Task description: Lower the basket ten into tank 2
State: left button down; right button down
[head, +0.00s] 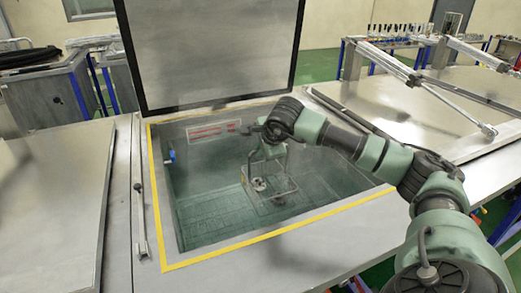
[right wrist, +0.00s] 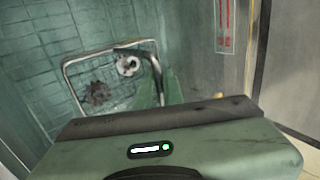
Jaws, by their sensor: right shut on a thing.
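The wire basket (head: 285,191) is inside the opening of the tank (head: 205,205) with the raised lid. My right gripper (head: 266,158) reaches down over the tank and is shut on the basket, apparently at its handle. In the right wrist view the basket (right wrist: 72,78) shows beyond the gripper body, holding a pale ring-shaped part (right wrist: 128,66) and a dark brownish part (right wrist: 98,93). No tank number is readable. My left gripper is not in view.
The tank's lid (head: 215,50) stands open at the back. A yellow-edged rim surrounds the opening. Closed metal lids lie at the left (head: 50,200) and right (head: 420,110). A red-marked label (head: 213,130) and a blue fitting (head: 170,155) are on the tank walls.

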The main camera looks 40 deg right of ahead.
notch_tip(320, 180, down, 9)
jog(key=b, duration=0.7)
jog(key=shift+r, duration=0.15)
jog(key=shift+f+b, duration=0.5)
jog(key=shift+b, duration=0.1)
dwell(0.6)
jog(key=c, duration=1.5)
grip_release()
jog(key=shift+o, duration=0.2)
jog(key=shift+f, duration=0.1)
jog(key=s+r+p, duration=0.2)
jog(key=r+p, duration=0.2)
jog(key=r, duration=0.5)
jog(key=s+a+r+p, duration=0.1)
jog(key=r+p, duration=0.3)
jog(key=r, duration=0.5)
jog(key=shift+s+a+r, duration=0.15)
jog(key=shift+s+a, duration=0.15)
jog(key=shift+s, duration=0.6)
